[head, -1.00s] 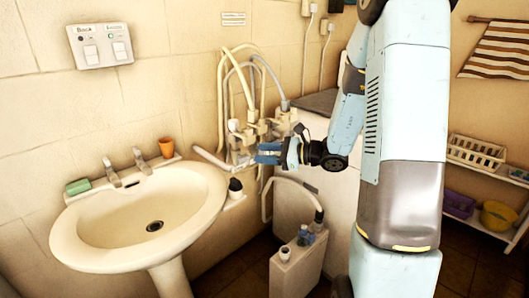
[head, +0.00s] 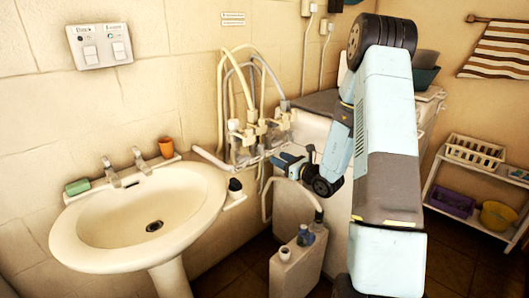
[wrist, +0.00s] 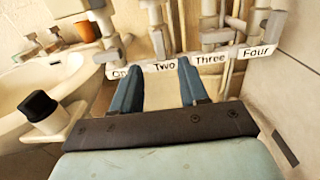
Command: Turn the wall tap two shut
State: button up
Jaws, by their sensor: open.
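A row of pale wall taps (head: 262,130) with hoses is fixed to the wall right of the basin. Tap two (wrist: 157,30) is a pale upright fitting above the label Two (wrist: 164,66). My gripper (wrist: 158,64) is open and empty, its blue fingers pointing at the strip, one on each side of the Two label in the picture. I cannot tell how far tap two is turned.
The washbasin (head: 75,225) stands at left, with an orange cup (head: 166,147) on its rim. A black-topped bottle (head: 235,188) sits beside it.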

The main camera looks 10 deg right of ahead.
aim_at(263, 150)
jog(key=x, duration=0.9)
jog(key=shift+w+a, duration=0.15)
jog(key=shift+w, duration=0.05)
grip_shut()
